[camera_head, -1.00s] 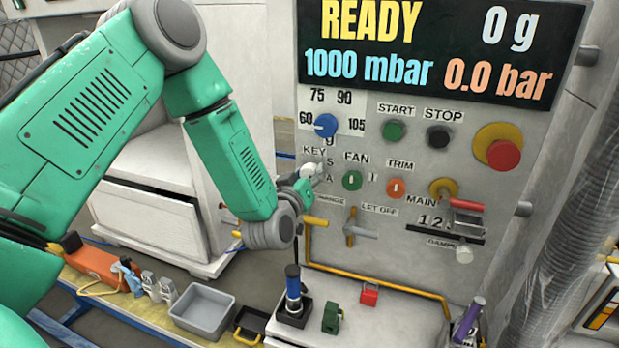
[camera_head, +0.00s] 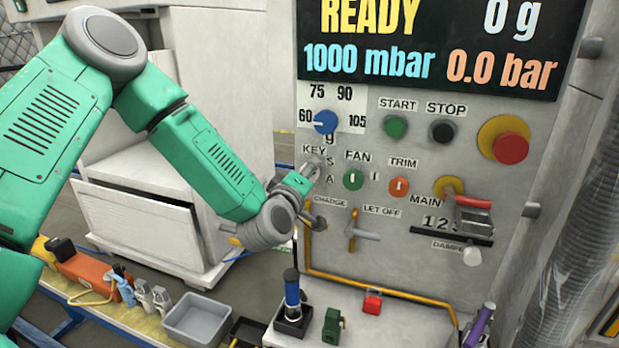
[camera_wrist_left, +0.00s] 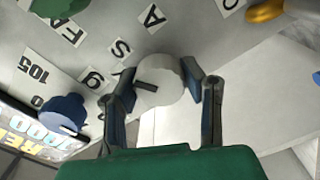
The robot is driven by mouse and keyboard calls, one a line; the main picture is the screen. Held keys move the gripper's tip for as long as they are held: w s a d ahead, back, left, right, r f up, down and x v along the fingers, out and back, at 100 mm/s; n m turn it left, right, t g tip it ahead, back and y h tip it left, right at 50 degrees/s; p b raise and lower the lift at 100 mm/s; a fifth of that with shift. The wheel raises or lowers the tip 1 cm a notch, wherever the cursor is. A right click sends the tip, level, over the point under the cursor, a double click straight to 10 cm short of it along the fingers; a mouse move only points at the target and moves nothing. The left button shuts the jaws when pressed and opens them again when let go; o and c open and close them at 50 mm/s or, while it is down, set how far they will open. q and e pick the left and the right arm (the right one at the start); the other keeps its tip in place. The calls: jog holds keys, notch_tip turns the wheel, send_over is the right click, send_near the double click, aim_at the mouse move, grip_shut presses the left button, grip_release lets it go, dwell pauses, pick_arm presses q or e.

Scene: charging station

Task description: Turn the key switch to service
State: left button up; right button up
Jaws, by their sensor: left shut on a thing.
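The key switch (camera_wrist_left: 165,82) is a round, pale grey knob with a dark bar mark on its face. It sits on the panel below the KEY label (camera_head: 313,150), with the letters S and A beside it. My left gripper (camera_head: 313,168) reaches it from the left. In the left wrist view, the two dark fingers (camera_wrist_left: 160,88) stand on opposite sides of the knob, shut on it. The bar mark points toward one finger, close to the S tag (camera_wrist_left: 120,50). In the head view the gripper hides most of the knob. My right gripper is not in view.
A handle (camera_head: 358,233) sticks out below. A yellow rail (camera_head: 375,287) and a low bench with small items lie underneath.

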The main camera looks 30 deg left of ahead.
pick_arm(q)
jog(key=shift+f, duration=0.3)
jog(key=o, duration=1.2)
jog(key=shift+c, duration=0.2)
jog(key=shift+a, duration=0.1)
jog(key=shift+r, duration=0.1)
jog(key=v, duration=1.2)
jog(key=shift+w, duration=0.1)
